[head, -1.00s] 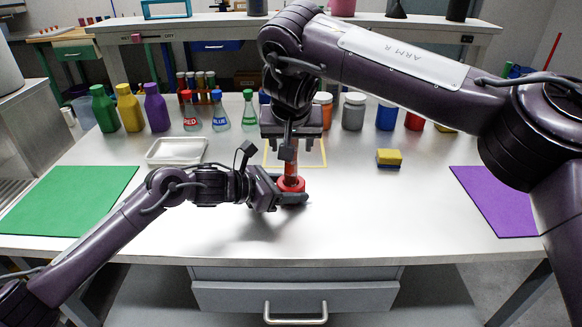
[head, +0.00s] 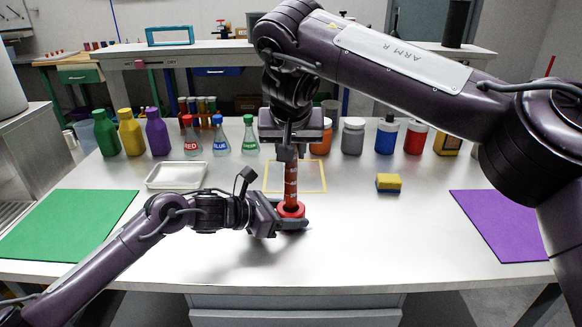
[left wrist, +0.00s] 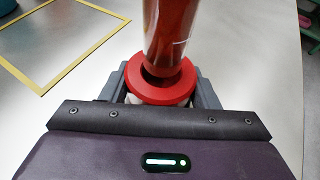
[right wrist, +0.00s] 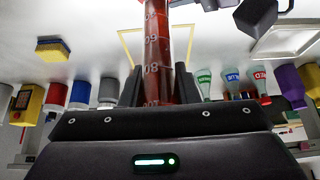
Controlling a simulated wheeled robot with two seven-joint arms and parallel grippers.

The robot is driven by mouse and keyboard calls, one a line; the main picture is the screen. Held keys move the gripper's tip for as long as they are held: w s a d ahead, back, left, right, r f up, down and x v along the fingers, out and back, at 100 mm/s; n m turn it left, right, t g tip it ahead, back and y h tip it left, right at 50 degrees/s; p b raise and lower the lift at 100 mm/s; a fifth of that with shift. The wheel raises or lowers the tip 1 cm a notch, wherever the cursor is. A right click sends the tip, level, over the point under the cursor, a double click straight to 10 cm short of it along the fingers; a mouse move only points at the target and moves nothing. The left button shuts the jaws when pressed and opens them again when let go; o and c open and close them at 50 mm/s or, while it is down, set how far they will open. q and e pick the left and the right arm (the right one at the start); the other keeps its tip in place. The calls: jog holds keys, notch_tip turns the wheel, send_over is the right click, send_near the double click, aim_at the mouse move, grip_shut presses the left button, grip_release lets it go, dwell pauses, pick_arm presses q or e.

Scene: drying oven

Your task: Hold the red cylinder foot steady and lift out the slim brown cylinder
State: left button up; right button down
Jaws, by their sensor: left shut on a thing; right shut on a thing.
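The slim brown cylinder (head: 291,187) stands upright, with pale graduation marks that show in the right wrist view (right wrist: 157,55). My right gripper (head: 287,150) is shut on it from above. There the cylinder's lower end is at the foot's dark opening (left wrist: 153,78). Whether its end is inside or just above the opening I cannot tell.
A yellow square outline (head: 325,177) lies behind the foot. A white tray (head: 150,178) and green mat (head: 65,225) are at the left; a sponge (head: 388,182) and purple mat (head: 500,222) are at the right. Flasks and bottles line the back. The front table is clear.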

notch_tip(320, 180, up, 6)
jog(key=shift+f, duration=0.2)
pick_arm(q)
jog(key=o, duration=1)
jog(key=shift+o, duration=0.2)
